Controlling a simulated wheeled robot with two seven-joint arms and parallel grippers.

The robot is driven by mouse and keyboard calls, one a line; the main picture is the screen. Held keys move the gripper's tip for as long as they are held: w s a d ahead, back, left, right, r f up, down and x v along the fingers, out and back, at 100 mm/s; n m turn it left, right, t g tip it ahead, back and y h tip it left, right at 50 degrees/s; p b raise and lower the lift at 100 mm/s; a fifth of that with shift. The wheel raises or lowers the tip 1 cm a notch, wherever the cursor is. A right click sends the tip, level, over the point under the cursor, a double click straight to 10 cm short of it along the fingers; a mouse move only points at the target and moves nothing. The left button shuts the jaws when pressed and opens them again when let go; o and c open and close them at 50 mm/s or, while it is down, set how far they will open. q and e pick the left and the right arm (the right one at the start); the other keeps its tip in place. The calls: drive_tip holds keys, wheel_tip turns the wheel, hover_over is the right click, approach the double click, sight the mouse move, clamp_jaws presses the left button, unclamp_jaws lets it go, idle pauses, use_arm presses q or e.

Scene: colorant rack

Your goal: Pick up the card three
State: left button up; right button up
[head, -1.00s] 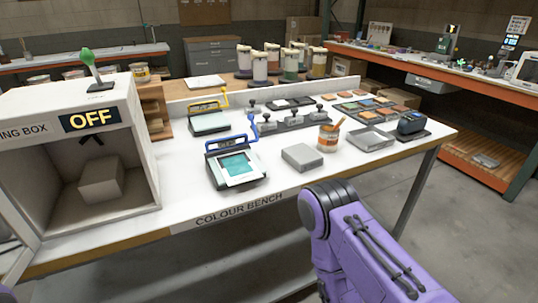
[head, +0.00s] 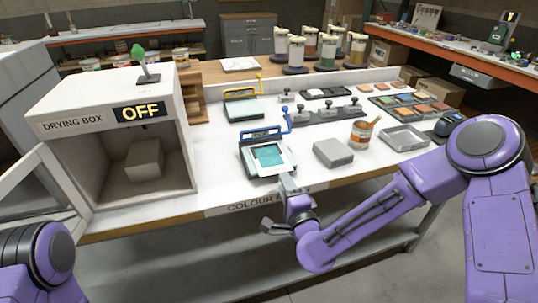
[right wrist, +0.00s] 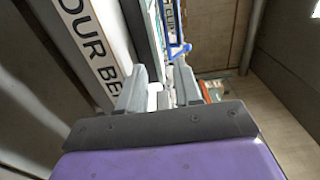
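A white card with a teal patch (head: 268,155) lies in the dark blue-handled clip frame (head: 250,170) near the bench's front edge. No number is readable on it, so I cannot tell whether it is card three. My right gripper (head: 276,204) is at the front edge, just in front of that frame. Its fingers are spread apart in the right wrist view (right wrist: 160,85), with nothing visibly held. My left gripper is out of view; only part of my left arm shows at lower left.
The open drying box (head: 65,125), reading OFF, stands left on the bench. A yellow-handled frame (head: 243,110) sits behind. Bare bench top lies between the box and frames.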

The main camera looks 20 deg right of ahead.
drive_tip(key=w+p, duration=0.1)
drive_tip(key=w, duration=0.2)
drive_tip(key=shift+w+f, duration=0.15)
drive_tip(key=shift+w, duration=0.3)
clamp_jaws()
